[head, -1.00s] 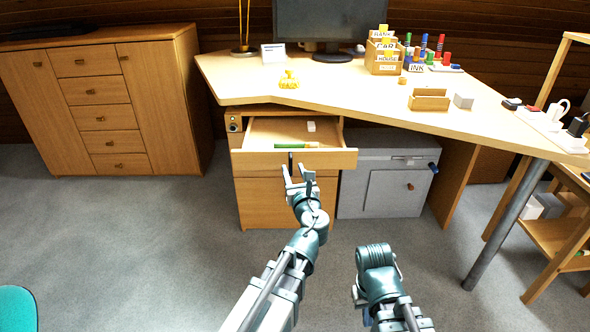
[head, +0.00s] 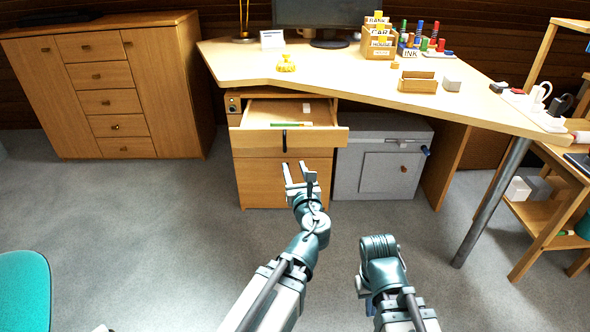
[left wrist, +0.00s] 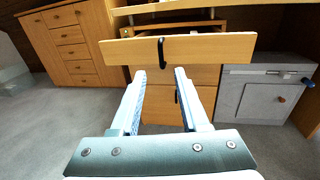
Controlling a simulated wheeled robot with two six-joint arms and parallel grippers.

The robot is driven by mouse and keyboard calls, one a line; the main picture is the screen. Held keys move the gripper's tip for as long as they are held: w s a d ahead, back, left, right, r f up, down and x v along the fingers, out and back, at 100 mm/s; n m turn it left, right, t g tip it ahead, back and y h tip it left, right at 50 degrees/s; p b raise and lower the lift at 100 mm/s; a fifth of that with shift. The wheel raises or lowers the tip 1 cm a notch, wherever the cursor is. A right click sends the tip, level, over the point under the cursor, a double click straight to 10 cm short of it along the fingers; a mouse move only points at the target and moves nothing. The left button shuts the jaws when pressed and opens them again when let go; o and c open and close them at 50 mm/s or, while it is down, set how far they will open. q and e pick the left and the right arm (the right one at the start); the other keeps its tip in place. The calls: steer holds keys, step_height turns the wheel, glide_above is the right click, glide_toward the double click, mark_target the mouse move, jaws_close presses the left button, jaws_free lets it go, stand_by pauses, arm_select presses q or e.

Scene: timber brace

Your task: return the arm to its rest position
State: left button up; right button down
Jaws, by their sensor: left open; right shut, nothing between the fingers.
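My left gripper (head: 299,174) is in front of the desk's drawer unit, below the pulled-out drawer (head: 262,140). It is open with nothing between its fingers; its two fingers also show in the left wrist view (left wrist: 160,95). The drawer's dark handle (left wrist: 161,53) is beyond the fingertips and apart from them. My right arm (head: 383,270) is folded low at the front, and its fingertips are hidden in the head view.
The drawer stands open with a green item (head: 292,124) inside. The desk top (head: 340,75) holds a yellow object, boxes and stamps. A grey cabinet (head: 385,165) and metal leg (head: 490,205) are right. A teal seat (head: 25,290) is lower left. Floor between is clear.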

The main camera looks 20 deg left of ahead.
arm_select(q)
steer(key=s+d+f+n+g+h+p, duration=0.2)
steer(key=s+f+n+g+p, duration=0.5)
steer(key=n, duration=1)
steer(key=s+d+f+n+g+h+p, duration=0.1)
steer(key=s+d+f+n+g+h, duration=0.2)
steer(key=s+d+n+g, duration=0.3)
steer(key=s+d+f+n+g+h+p, duration=0.2)
steer(key=s+d+n+g, duration=0.15)
steer(key=s+d, duration=0.4)
step_height(320, 180, up, 36)
steer(key=s+a+p, duration=0.1)
steer(key=p, duration=3.5)
steer(key=shift+a, duration=0.25)
steer(key=shift+s+t, duration=0.1)
steer(key=shift+t, duration=0.15)
steer(key=shift+a+r, duration=0.1)
